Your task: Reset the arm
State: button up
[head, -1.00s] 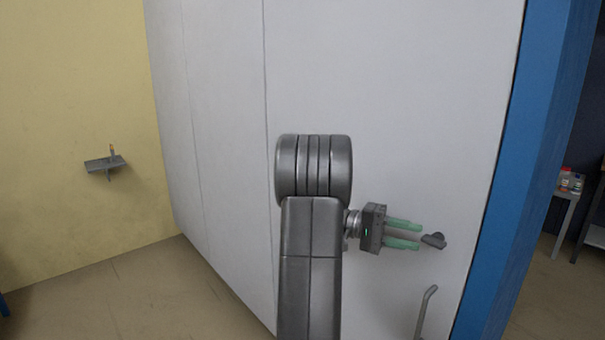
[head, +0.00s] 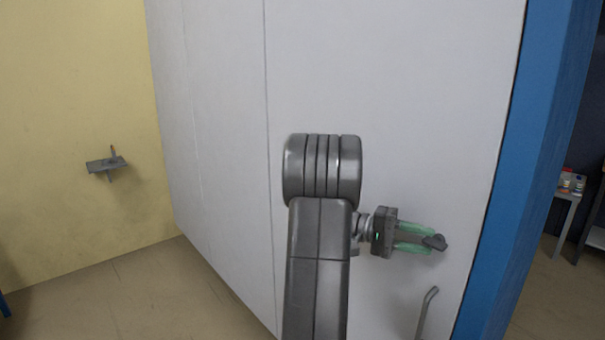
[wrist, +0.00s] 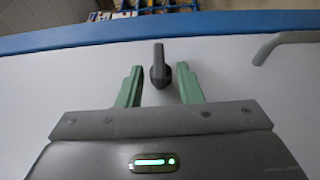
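My gripper (head: 428,242) is at the right of the head view, in front of a white door (head: 390,110). Its two green fingers are apart and nothing is gripped. A dark grey latch knob (head: 437,242) on the door is at the fingertips. In the wrist view the knob (wrist: 159,66) stands between the tips of my open gripper (wrist: 159,82), with a gap to each finger. The knob's lever points up toward the blue frame in that view.
A curved grey door handle (head: 427,310) is below the knob. A blue frame (head: 515,190) borders the door on the right, with a table (head: 567,195) holding small items beyond. A small grey shelf (head: 105,164) is on the yellow wall at left.

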jog(key=p+v, duration=0.3)
jog(key=v, duration=0.9)
jog(key=shift+y, duration=0.3)
jog(key=x, duration=0.4)
jog(key=b+x, duration=0.1)
jog(key=x, duration=0.4)
jog(key=r+b+x, duration=0.1)
jog(key=x, duration=0.4)
jog(key=shift+d+r, duration=0.1)
jog(key=shift+r+m+t+y+p, duration=0.25)
jog(key=shift+m+t+y+p, duration=0.35)
jog(key=shift+t+y+p, duration=0.45)
jog(key=shift+m+t+y+p, duration=0.35)
jog(key=shift+t+y, duration=0.2)
jog(key=shift+y, duration=0.5)
jog(key=shift+f+y, duration=0.15)
jog(key=shift+y, duration=0.15)
